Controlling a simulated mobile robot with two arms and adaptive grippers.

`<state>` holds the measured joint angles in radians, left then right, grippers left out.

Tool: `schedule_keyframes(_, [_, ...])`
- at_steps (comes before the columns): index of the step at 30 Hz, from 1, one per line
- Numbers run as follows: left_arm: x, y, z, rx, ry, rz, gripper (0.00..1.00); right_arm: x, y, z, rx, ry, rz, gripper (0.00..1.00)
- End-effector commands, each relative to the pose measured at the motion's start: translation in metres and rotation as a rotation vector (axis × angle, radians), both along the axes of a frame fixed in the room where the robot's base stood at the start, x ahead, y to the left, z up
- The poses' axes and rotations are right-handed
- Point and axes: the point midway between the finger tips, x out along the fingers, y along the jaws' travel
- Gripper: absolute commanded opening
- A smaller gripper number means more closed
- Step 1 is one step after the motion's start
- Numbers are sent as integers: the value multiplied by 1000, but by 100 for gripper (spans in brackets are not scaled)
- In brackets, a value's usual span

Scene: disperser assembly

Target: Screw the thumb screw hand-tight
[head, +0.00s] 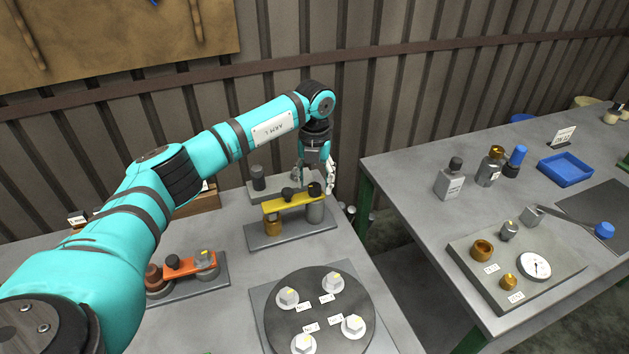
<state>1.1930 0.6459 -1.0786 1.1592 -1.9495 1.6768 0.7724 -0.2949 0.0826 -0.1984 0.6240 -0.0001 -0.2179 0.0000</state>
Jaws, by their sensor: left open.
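A yellow bar (288,203) bridges a brass cylinder (273,226) and a grey cylinder (315,212) on a grey base plate (264,240). A dark knob (288,194) sits near the middle of the bar. Another dark knob (315,189) with some yellow on it stands at the bar's right end. I cannot tell for certain which knob is the thumb screw. My left gripper (318,179) is open and points down just above or behind the right-end knob. Contact cannot be made out. My right gripper is not in view.
An orange bar assembly (190,265) stands to the left. A dark round plate (320,318) with several hex bolts is in front. A gap separates this table from the right table, which holds bottles, a blue tray (565,169) and a dial gauge (535,265).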

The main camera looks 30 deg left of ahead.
Motion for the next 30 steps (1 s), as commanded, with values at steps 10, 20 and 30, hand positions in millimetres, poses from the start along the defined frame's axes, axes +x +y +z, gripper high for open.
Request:
schedule_keyframes(10, [0, 0, -16, 0, 0, 0, 54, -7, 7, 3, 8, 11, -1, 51])
schedule_keyframes(20, [0, 0, -16, -1, 0, 0, 28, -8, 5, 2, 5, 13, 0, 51])
schedule_keyframes(30, [0, 0, -16, -1, 0, -3, 0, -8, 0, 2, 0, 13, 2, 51])
